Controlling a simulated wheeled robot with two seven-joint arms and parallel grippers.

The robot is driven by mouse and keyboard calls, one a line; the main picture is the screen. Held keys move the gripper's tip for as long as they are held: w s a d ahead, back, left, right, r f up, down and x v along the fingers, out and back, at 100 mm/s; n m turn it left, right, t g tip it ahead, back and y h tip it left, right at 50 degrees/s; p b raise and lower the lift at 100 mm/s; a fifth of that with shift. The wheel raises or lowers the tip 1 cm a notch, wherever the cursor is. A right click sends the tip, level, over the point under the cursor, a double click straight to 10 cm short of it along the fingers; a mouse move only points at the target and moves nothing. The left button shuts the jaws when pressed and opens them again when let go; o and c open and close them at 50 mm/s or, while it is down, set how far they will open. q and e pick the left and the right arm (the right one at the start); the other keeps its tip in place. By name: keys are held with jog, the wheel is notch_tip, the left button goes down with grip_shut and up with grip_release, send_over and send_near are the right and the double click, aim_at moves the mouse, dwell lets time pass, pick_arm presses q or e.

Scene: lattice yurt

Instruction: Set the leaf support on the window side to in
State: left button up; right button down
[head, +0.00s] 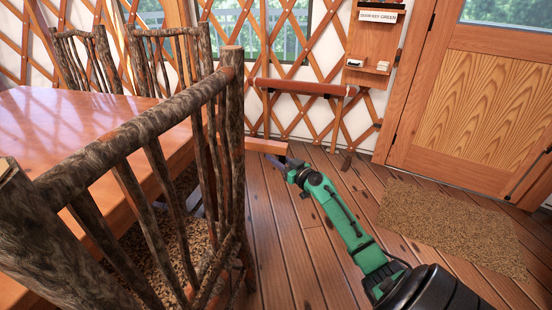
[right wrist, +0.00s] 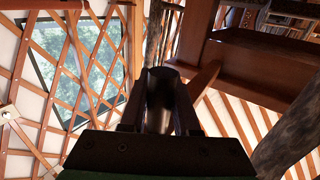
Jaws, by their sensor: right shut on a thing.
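The leaf support (head: 265,145) is a reddish-brown wooden bar. In the head view it sticks out to the right from behind the chair post, past the end of the table (head: 95,108). My right gripper (head: 286,162) is at its outer end, just below it. In the right wrist view the fingers are shut on a dark, round-ended piece (right wrist: 160,105), which seems to be the pull of the support. The table's wooden underside (right wrist: 250,62) shows above right there. The support's inner end is hidden behind the chair. My left gripper is not in view.
A log chair (head: 150,125) stands close on the left, between me and the table. More log chairs (head: 85,60) are at the far side. A narrow rail stand (head: 300,88) is by the lattice wall under the window. Plank floor is clear around the doormat (head: 450,225).

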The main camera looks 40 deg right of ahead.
dwell(0.3)
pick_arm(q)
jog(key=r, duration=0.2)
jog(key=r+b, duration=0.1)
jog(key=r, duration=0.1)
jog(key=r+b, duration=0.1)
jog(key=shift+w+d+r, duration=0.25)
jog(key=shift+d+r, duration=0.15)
pick_arm(e)
jog(key=w+a, duration=0.7)
jog(key=w, duration=0.3)
jog(key=shift+w+a, duration=0.2)
jog(key=shift+w, duration=0.05)
jog(key=c, duration=0.7)
grip_release()
jog(key=shift+o, duration=0.2)
